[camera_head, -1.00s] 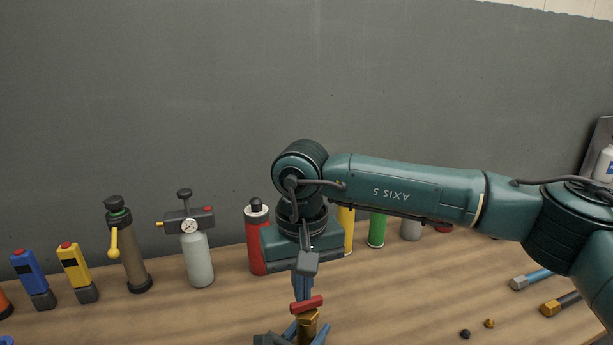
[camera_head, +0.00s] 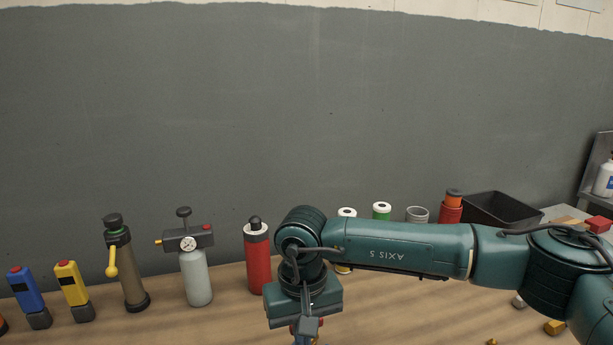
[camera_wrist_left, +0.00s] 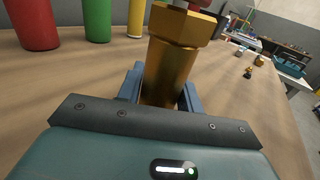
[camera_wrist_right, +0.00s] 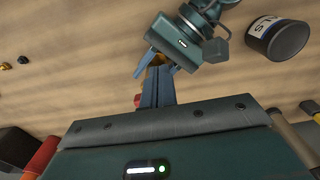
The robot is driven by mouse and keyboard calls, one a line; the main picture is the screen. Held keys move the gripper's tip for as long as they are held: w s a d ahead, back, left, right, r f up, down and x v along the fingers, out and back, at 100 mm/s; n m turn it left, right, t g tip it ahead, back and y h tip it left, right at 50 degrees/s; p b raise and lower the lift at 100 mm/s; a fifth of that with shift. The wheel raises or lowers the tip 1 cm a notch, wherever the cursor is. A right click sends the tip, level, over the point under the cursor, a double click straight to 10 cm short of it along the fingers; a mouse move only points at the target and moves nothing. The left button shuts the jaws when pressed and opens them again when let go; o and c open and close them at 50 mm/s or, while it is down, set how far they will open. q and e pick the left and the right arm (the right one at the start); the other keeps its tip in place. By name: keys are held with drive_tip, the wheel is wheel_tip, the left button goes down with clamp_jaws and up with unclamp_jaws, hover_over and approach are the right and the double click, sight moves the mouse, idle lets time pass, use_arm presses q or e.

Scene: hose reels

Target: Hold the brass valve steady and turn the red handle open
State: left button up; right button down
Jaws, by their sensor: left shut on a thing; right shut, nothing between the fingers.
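The brass valve (camera_wrist_left: 170,72) stands upright between the two blue fingers of my left gripper (camera_wrist_left: 160,90), which is shut on it. Part of the red handle (camera_wrist_left: 188,5) shows at the top edge of the left wrist view, above the valve. In the head view my right gripper (camera_head: 306,328) points down at the bottom edge, with a bit of red beside it. In the right wrist view my right gripper (camera_wrist_right: 158,82) is shut with nothing between its fingers, close to the valve. My fingers hide most of the valve there. Whether they touch the handle cannot be told.
A red cylinder (camera_head: 257,262), a grey bottle with a gauge (camera_head: 195,275), a brown pump (camera_head: 130,275) and yellow (camera_head: 72,285) and blue (camera_head: 27,290) devices stand along the back. A black bin (camera_head: 497,210) is at the back right.

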drive_tip(key=shift+w, duration=0.6)
idle(0.7)
drive_tip(key=shift+d, duration=0.4)
idle(0.3)
drive_tip(key=shift+w+d, duration=0.2)
drive_tip(key=shift+d, duration=0.3)
drive_tip(key=shift+w+d, duration=0.2)
drive_tip(key=shift+d, duration=0.25)
idle(0.3)
wheel_tip(320, 180, up, 6)
drive_tip(key=shift+s+d, duration=0.25)
idle(0.5)
